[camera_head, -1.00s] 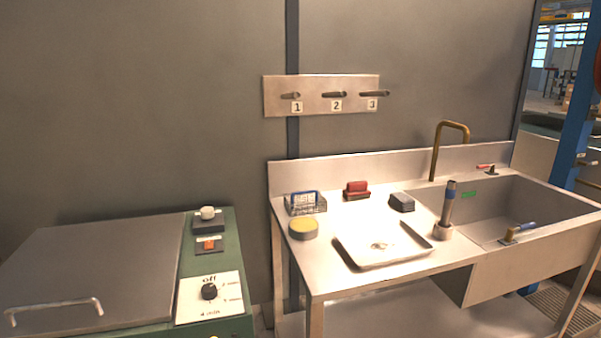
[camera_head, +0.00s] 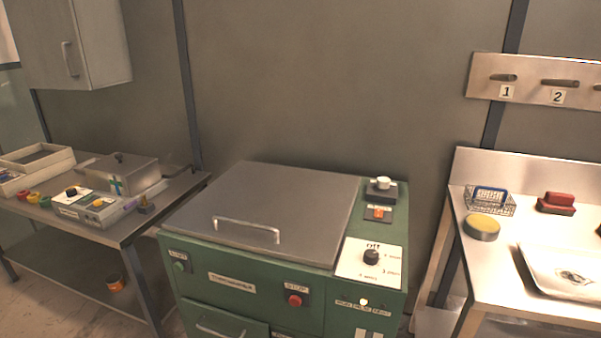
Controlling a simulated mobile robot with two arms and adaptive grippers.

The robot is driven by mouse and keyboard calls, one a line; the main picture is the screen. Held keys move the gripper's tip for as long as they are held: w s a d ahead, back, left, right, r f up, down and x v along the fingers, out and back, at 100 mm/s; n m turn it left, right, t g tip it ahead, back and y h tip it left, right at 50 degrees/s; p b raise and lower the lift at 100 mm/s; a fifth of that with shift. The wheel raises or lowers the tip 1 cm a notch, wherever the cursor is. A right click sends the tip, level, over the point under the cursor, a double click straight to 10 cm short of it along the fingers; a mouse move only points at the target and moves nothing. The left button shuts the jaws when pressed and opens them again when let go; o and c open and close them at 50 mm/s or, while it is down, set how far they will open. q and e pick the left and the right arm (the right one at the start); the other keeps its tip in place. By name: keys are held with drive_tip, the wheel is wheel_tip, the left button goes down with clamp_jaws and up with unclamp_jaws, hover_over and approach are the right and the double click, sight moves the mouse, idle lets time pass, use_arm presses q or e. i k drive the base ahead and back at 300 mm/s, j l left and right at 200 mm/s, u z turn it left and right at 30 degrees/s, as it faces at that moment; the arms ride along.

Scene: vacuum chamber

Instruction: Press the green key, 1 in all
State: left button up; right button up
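A green machine (camera_head: 225,260) with a grey hinged lid (camera_head: 265,205) stands in the middle of the view, its lid shut. A small round green key (camera_head: 180,267) sits at the left of its front panel, under a label that seems to read START. A red button (camera_head: 295,300) sits further right on the same front, under a label reading STOP. Neither of my grippers is in view, and nothing touches the green key.
A black dial (camera_head: 371,257) and an orange switch (camera_head: 379,213) are on the machine's right top. A side table (camera_head: 130,226) with boxes and jars stands left. A steel sink bench (camera_head: 490,258) with a tray stands right. Floor shows at lower left.

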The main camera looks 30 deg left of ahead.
sight(178, 267)
drive_tip(key=u, duration=1.95)
